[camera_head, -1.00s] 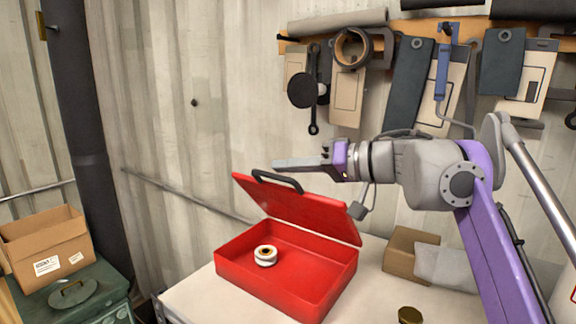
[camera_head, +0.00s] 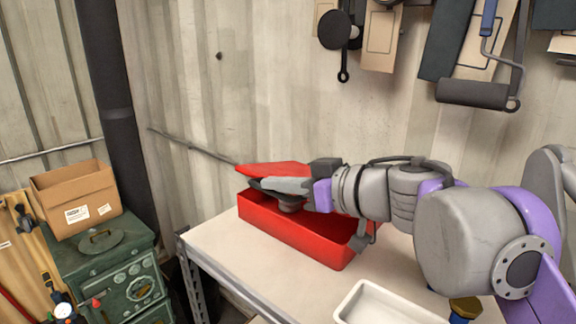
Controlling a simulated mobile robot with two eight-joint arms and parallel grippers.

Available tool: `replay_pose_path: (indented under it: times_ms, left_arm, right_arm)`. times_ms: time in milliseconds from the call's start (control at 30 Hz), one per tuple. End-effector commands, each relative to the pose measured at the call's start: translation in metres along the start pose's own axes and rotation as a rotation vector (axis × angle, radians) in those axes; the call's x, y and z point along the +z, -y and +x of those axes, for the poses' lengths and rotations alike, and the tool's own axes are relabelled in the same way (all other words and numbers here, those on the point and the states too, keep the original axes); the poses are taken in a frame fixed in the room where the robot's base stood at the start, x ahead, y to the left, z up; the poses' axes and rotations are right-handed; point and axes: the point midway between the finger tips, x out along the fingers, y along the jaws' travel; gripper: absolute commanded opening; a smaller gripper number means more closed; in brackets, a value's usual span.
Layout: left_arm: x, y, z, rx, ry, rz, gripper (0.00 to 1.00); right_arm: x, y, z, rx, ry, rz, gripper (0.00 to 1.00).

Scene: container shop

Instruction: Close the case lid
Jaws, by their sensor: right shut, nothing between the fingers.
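The red case (camera_head: 290,237) sits on the white table. Its red lid (camera_head: 276,169) shows behind and above my right gripper, tilted low over the case and still apart from the front rim. My right gripper (camera_head: 258,185) is shut and empty, reaching in from the right over the case opening, in front of the lid. I cannot tell whether it touches the lid. My gripper and arm hide much of the lid and the inside of the case, and the white roll is not clearly visible. My left gripper is out of view.
A white tray (camera_head: 385,308) and a brass-coloured object (camera_head: 465,307) are at the front right of the table. A cardboard box (camera_head: 75,198) rests on a green metal box (camera_head: 108,272) at left. Tools hang on the back wall. The table's front left is clear.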

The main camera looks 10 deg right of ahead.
Motion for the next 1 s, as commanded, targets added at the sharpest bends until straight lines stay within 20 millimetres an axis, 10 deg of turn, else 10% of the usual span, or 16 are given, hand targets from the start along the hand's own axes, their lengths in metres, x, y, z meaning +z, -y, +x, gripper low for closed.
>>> replay_pose_path:
  times_ms: [333,1000]
  left_arm:
    - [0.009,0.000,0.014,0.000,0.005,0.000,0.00]
    - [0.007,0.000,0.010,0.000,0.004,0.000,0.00]
  right_arm:
    - [0.029,0.008,0.007,0.001,0.000,-0.004,0.00]
    - [0.025,0.008,0.008,0.001,-0.001,-0.004,0.00]
